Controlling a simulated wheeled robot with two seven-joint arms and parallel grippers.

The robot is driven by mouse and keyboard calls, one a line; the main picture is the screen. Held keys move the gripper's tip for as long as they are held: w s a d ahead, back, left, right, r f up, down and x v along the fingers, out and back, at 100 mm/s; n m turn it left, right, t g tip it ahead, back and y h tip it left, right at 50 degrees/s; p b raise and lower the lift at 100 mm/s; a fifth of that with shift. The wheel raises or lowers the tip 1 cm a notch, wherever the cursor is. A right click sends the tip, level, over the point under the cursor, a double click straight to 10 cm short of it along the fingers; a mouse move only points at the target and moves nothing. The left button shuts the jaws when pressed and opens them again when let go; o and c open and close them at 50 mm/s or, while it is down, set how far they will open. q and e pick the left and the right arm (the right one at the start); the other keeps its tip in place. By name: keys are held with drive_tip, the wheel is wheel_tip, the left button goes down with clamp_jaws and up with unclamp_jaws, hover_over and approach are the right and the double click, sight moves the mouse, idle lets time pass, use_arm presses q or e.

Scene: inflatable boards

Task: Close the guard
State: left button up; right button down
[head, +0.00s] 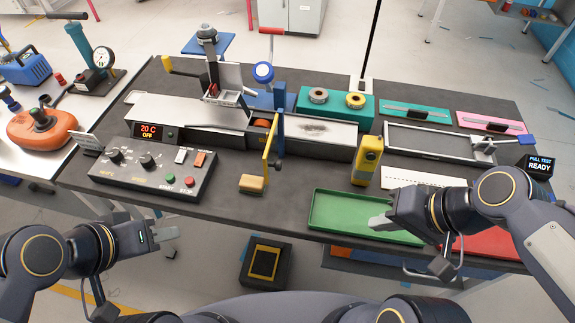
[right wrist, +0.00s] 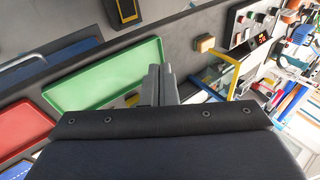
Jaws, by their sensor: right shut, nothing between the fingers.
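A yellow-edged upright piece (head: 268,150), which looks like the guard, stands on the near side of the machine (head: 325,133) beside a blue post. A tan-yellow block (head: 252,184) is at its lower near end. In the right wrist view the yellow bar (right wrist: 224,57) runs from the block (right wrist: 206,43). I cannot tell its exact hinge position. My right gripper (head: 378,221) is shut and empty over the green tray (head: 322,209), well to the right of the yellow piece. My left gripper (head: 172,241) is open and empty, in front of the table's near edge.
A control box (head: 150,172) with knobs and buttons stands left of the yellow piece. A yellow device (head: 367,160) stands upright to its right, between it and my right arm. A red tray (head: 485,244) lies at the near right. Bare table lies around the tan-yellow block.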

drive_tip(key=w+a+f+m+t+y+b, duration=0.1)
drive_tip(key=w+f+m+y+b, duration=0.45)
drive_tip(key=w+m, duration=0.3)
drive_tip(key=w+f+m+t+y+b, duration=0.1)
drive_tip(key=w+f+m+y+b, duration=0.35)
drive_tip(key=w+m+y, duration=0.35)
drive_tip(key=w+a+h, duration=0.1)
drive_tip(key=w+a, duration=0.2)
drive_tip(key=a, duration=1)
drive_tip(key=shift+m+h+p, duration=0.35)
drive_tip(key=shift+g, duration=0.3)
